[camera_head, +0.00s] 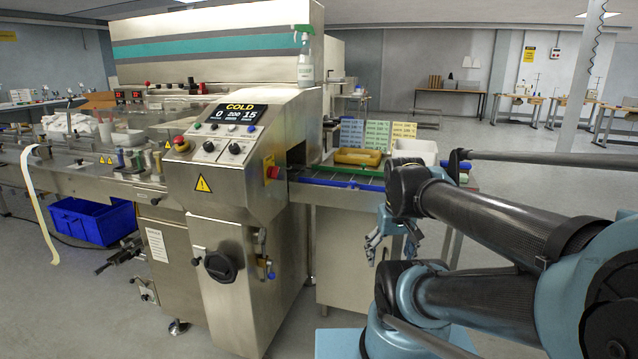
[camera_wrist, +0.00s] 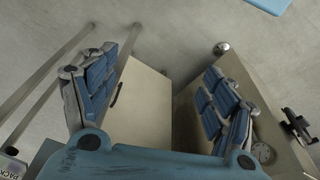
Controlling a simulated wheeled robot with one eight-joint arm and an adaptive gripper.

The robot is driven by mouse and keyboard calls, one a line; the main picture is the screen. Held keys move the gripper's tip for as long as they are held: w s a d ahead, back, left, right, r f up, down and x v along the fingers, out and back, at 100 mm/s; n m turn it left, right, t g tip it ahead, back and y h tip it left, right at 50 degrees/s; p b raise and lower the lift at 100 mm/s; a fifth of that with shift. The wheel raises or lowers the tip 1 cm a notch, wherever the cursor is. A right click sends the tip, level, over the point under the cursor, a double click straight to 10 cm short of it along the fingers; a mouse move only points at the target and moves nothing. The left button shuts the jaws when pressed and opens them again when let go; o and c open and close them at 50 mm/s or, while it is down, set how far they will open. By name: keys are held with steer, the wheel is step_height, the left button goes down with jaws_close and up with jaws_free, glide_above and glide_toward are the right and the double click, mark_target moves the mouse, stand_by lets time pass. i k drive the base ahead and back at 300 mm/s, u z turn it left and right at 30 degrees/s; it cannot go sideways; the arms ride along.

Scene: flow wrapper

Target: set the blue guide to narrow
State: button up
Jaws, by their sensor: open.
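A blue guide rail (camera_head: 345,185) runs along the front edge of the short conveyor at the machine's right side. A green rail (camera_head: 345,169) runs behind it. The blue rail's right end passes close to my arm in the picture, and I cannot tell its width setting. My gripper (camera_head: 390,250) hangs pointing down, right of and below the rail in the head view, apart from it. In the wrist view my gripper (camera_wrist: 160,85) has its two blue-padded fingers spread wide with nothing between them. The blue rail is not clearly seen in the wrist view.
A yellow tray (camera_head: 357,157) and a white bin (camera_head: 415,150) stand behind the conveyor. A blue crate (camera_head: 92,220) is under the left side. Open floor lies in front.

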mark_target(352, 185)
steer(key=u, duration=0.8)
steer(key=k, duration=1.35)
steer(key=z, duration=0.8)
steer(key=i, duration=1)
steer(key=u, duration=0.05)
